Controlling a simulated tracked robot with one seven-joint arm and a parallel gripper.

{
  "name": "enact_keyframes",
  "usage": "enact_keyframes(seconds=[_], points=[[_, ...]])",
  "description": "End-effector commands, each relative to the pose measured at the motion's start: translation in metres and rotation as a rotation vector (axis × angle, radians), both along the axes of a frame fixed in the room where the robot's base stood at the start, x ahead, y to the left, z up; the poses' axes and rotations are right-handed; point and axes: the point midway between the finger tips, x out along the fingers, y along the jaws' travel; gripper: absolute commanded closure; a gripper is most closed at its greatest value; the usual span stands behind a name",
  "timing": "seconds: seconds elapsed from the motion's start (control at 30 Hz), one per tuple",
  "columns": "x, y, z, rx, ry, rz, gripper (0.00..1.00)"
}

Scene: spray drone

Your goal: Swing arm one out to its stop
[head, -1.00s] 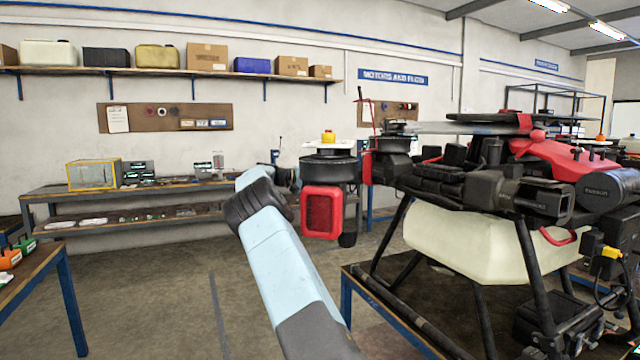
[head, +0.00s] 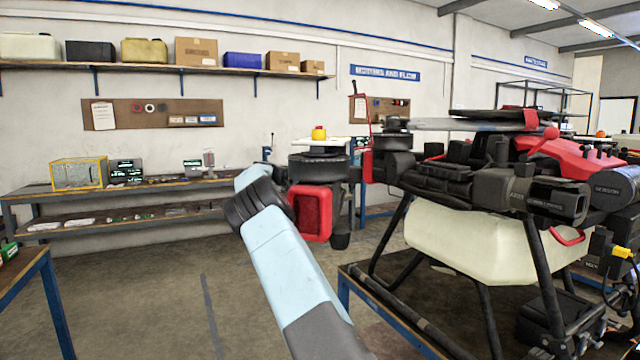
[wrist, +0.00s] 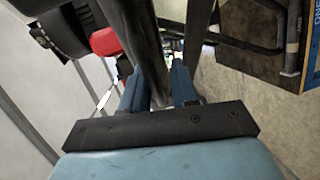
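The spray drone stands on the right in the head view, with its pale tank (head: 470,243) and black frame. Arm one's outer end carries a black motor (head: 319,167) with a yellow-topped cap and a red block (head: 311,212). It sticks out to the left of the drone's body. My gripper is hidden behind this end in the head view. In the wrist view, the two blue fingers of my gripper (wrist: 158,88) lie close on either side of a dark tube (wrist: 143,40), apparently arm one. The fingertips are partly hidden by it.
The drone rests on a blue-framed stand (head: 345,292). A bench with instruments (head: 130,190) and a loaded shelf (head: 160,66) line the back wall. Another table (head: 40,290) is at left. The floor between is clear.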

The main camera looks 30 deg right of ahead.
Motion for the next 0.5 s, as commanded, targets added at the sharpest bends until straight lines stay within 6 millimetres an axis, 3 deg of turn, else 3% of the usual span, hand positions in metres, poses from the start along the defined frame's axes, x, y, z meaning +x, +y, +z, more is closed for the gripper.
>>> enact_keyframes(seconds=[0.13,0.5], points=[[0.001,0.004,0.001,0.001,-0.001,0.004,0.62],[0.004,0.014,0.004,-0.002,-0.004,0.007,0.62]])
